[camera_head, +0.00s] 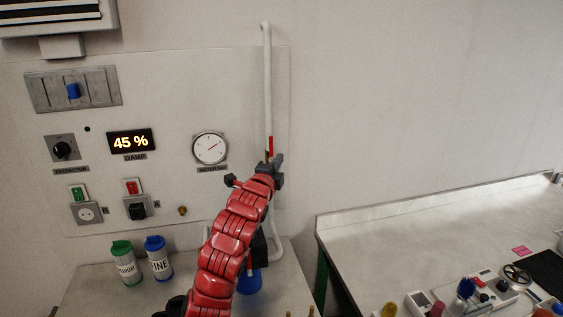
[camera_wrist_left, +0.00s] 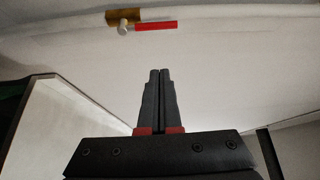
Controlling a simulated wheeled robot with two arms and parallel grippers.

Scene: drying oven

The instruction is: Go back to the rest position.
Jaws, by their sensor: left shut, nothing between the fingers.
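My left gripper (camera_head: 270,166) is on a red arm that reaches up in front of the wall panel (camera_head: 185,195). Its fingers are together and empty, and they also show in the left wrist view (camera_wrist_left: 158,74). Just beyond the fingertips is a valve with a red handle (camera_wrist_left: 155,26) and a brass body (camera_wrist_left: 124,15) on the white pipe (camera_head: 267,80). In the left wrist view there is a gap between the fingertips and the handle. In the head view the gripper hides the lower part of the valve. My right gripper is not in view.
The panel carries a display reading 45 % (camera_head: 131,141), a round meter (camera_head: 210,148), switches and a knob (camera_head: 62,150). A green-lidded bottle (camera_head: 126,264) and a blue-lidded one (camera_head: 159,259) stand below. A cluttered bench (camera_head: 400,235) is at the right. The upper right wall is bare.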

